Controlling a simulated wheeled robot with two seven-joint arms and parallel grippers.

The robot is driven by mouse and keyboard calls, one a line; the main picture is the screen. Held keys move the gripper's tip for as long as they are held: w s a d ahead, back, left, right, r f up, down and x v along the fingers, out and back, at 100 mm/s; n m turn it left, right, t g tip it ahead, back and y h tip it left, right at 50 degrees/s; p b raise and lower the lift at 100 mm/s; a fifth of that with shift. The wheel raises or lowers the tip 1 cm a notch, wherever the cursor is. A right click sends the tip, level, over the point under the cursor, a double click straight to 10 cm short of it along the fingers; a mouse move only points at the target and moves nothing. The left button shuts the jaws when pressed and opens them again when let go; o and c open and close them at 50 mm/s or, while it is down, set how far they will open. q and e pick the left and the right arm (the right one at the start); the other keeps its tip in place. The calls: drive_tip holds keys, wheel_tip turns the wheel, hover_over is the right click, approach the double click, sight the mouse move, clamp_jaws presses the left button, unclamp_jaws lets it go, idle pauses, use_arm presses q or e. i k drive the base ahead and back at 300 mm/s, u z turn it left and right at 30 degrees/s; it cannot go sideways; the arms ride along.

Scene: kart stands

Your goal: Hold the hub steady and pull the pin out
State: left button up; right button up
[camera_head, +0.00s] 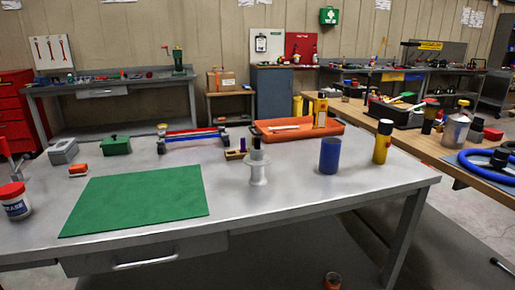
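The hub (258,172) looks like a white flanged spool. It stands upright on the grey metal table, to the right of the green mat. The pin (256,144) shows as a dark upright piece rising from the top of the hub; its lower part is hidden inside. Neither of my grippers is in view, and nothing touches the hub or the pin.
A green mat (140,199) covers the table's left front. A blue cup (330,156) and a yellow bottle (382,142) stand right of the hub. An orange tray (276,137) and a small wooden block (234,155) sit behind it. The table front around the hub is clear.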

sight(256, 140)
drive_tip(key=z, duration=1.95)
drive_tip(key=i, duration=1.65)
drive_tip(key=u, duration=2.9)
